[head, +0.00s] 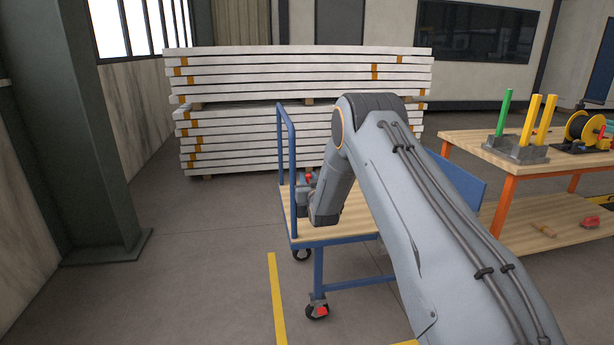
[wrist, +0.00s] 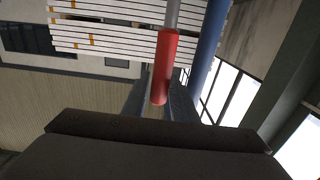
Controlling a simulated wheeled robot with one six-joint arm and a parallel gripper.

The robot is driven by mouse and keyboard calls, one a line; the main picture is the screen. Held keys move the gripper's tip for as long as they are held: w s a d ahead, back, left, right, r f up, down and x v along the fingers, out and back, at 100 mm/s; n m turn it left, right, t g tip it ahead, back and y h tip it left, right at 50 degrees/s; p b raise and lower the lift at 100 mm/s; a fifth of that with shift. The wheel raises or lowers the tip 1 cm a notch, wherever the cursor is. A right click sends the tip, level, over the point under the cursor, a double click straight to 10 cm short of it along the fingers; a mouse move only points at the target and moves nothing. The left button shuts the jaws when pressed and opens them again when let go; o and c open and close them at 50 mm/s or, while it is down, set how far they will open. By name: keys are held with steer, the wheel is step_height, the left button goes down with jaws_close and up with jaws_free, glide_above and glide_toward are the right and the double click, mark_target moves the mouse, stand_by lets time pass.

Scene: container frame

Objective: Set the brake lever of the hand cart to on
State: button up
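The hand cart has blue tube rails and a wooden deck (head: 333,236). It stands in the middle of the head view, partly hidden by my arm. The brake lever's red grip (wrist: 166,66) is large in the wrist view, on a grey rod beside a blue post (wrist: 208,45). A small patch of red shows by my gripper (head: 303,184) in the head view, inside the left rail. In the wrist view my gripper's two dark fingers (wrist: 160,96) lie on either side of the red grip's near end. I cannot tell whether they press on it.
Long white packs (head: 250,140) are stacked behind the cart. A green pillar (head: 75,130) stands at left. A workbench (head: 465,145) with coloured posts and a yellow reel stands at right. Yellow lines mark the floor. The floor left of the cart is clear.

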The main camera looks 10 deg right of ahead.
steer(key=shift+w, duration=1.3)
steer(key=shift+c, duration=0.5)
jaws_close()
